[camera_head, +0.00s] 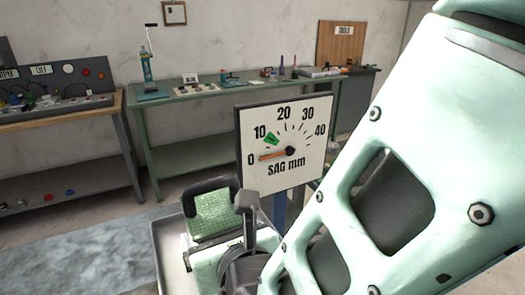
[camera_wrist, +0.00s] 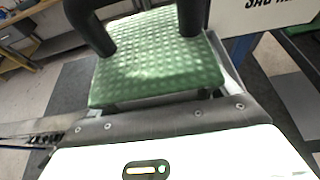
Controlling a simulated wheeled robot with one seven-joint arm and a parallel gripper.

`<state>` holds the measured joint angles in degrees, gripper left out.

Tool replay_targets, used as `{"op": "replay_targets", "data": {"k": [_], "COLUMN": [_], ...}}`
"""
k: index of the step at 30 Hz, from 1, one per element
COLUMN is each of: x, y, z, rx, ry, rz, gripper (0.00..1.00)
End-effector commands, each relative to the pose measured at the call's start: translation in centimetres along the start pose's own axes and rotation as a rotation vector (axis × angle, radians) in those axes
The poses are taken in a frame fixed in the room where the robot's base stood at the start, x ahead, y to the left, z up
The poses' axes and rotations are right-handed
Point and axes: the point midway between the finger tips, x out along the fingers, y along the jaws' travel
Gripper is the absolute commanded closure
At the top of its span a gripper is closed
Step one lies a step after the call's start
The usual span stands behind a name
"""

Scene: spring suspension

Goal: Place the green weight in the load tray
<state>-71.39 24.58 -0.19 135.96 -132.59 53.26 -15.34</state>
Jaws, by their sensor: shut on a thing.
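The green weight (camera_head: 213,214) has a textured face and a black handle. It sits just beyond my gripper (camera_head: 215,243) in the head view. In the wrist view the green weight (camera_wrist: 155,70) fills the upper middle, right up against the front of my gripper (camera_wrist: 155,108). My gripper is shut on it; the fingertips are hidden. A pale metal tray (camera_head: 158,262), which looks like the load tray, shows its left rim behind and left of my gripper. My arm hides much of it, and I cannot tell whether the weight touches it.
A dial marked SAG mm (camera_head: 277,178) stands close behind the weight; its orange pointer is near 0, with a green mark near 10. A green bench (camera_head: 215,90) and a wooden-topped bench (camera_head: 60,115) stand behind. The floor at left is clear.

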Motion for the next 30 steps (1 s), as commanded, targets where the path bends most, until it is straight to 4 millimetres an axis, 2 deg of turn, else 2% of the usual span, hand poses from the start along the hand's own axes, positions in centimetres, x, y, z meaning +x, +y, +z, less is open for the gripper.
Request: {"op": "replay_targets", "data": {"k": [2,13,23,24,25,30], "x": [0.1,1.5,1.6,1.6,1.6,1.6], "y": [0.1,0.1,0.1,0.0,0.0,0.0], "z": [0.4,-2.8,-3.2,-3.9,-3.9,-3.9], "rx": [0.004,0.004,0.005,0.0,0.0,0.0], "ry": [-0.016,-0.016,-0.018,0.0,0.0,0.0], "rz": [0.001,0.001,0.002,0.001,0.001,0.001], "gripper": [0.85,0.85,0.85,0.05,0.0,0.0]}}
